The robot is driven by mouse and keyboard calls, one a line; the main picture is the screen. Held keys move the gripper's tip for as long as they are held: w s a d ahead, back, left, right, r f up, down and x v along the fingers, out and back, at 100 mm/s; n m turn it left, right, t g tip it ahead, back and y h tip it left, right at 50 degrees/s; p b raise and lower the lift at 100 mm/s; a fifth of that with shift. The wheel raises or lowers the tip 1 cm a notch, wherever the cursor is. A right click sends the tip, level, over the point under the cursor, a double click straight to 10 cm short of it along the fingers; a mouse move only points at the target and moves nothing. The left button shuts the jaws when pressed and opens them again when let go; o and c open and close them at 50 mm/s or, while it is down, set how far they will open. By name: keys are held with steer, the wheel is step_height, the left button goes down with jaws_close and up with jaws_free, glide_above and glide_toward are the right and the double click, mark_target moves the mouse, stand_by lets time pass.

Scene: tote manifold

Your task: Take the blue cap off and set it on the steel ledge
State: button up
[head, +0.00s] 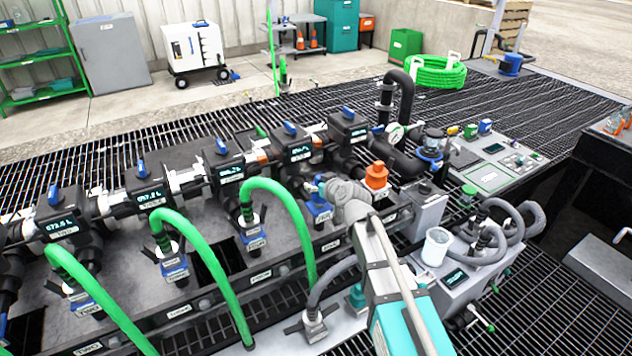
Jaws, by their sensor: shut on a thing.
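My gripper (322,190) is at the fourth outlet of the manifold, right of the green hoses, with my arm reaching in from the lower right. It is shut at the top of a blue fitting (319,212), which looks like the blue cap. The cap seems upright at the outlet; whether it still touches the outlet cannot be told. My gripper hides its upper part, and the fingertips are small and hard to make out. A pale metal strip (345,325), possibly the steel ledge, runs along the front below.
Green hoses (285,200) arch from the neighbouring outlets, close left of my gripper. An orange cap (376,175) stands just right of my wrist. A grey box with a white cup (437,246) and grey hoses (490,240) is to the right. Dark grating surrounds the manifold.

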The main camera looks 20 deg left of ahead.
steer(key=s+d+r+p, duration=0.7)
steer(key=s+r+p, duration=0.1)
steer(key=s, duration=0.2)
steer(key=shift+s+r, duration=0.35)
steer(key=shift+s, duration=0.05)
steer(key=shift+d, duration=0.15)
steer(key=shift+s, duration=0.15)
stand_by(0.5)
